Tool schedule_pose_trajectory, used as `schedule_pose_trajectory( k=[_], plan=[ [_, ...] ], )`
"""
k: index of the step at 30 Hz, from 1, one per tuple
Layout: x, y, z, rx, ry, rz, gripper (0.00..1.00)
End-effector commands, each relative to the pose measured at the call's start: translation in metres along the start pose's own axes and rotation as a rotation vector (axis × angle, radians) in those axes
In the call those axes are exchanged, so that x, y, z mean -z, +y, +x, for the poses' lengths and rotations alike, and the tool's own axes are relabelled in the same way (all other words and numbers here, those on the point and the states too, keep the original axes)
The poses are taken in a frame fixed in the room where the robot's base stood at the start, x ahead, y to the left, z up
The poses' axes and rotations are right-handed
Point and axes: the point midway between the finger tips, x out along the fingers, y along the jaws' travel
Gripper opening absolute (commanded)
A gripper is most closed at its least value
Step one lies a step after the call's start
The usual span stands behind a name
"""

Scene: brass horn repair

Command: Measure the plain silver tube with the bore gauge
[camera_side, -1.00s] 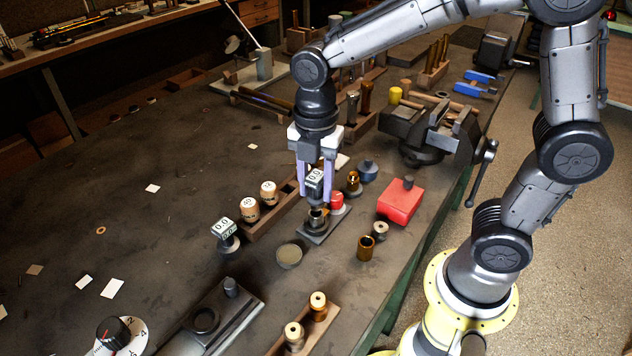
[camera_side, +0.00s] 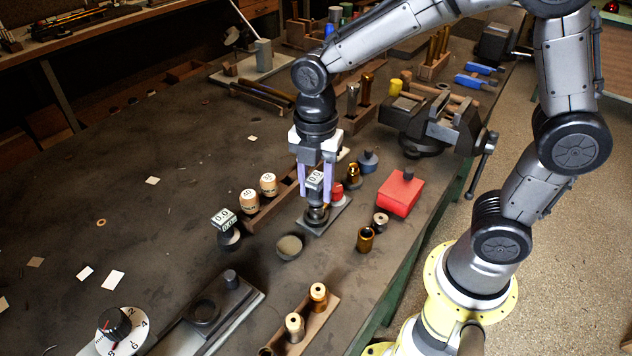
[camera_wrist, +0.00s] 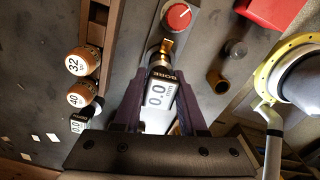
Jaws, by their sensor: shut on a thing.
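My gripper (camera_side: 315,193) is shut on the bore gauge (camera_side: 314,181), a dark upright tool whose white display reads 0.0. In the wrist view the gauge (camera_wrist: 158,92) sits between the fingers with BORE printed on its case. Its lower end is at the mouth of a short silver-grey tube (camera_side: 317,216) standing on a flat grey base plate (camera_side: 334,216). The fingers and gauge cover much of the tube. I cannot tell how deep the gauge's tip reaches into it.
Two numbered wooden plugs (camera_side: 268,184) and a second display gauge (camera_side: 226,227) are at left. A red box (camera_side: 400,193) and a brass tube (camera_side: 365,239) are at right. A grey disc (camera_side: 289,247) lies in front.

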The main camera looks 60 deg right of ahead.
Motion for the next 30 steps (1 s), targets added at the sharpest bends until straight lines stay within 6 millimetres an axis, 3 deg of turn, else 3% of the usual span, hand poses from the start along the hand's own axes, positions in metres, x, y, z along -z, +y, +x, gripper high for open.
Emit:
schedule_pose_trajectory(
  k=[13,14,18,20,26,29,30],
  plan=[
    [0.0,0.0,0.01,0.0,0.0,0.0,0.0],
    [0.0,0.0001,0.0101,0.0,0.0,0.0,0.43],
    [0.0,0.0001,0.0099,-0.001,0.0,0.0,0.68],
    [0.0,0.0001,0.0099,-0.001,0.0,0.0,0.76],
    [0.0,0.0001,0.0099,-0.001,0.0,0.0,0.76],
    [0.0,-0.0002,0.0103,0.001,0.0,0.0,0.94],
    [0.0,-0.0002,0.0102,0.001,0.0,0.0,0.96]
  ],
)
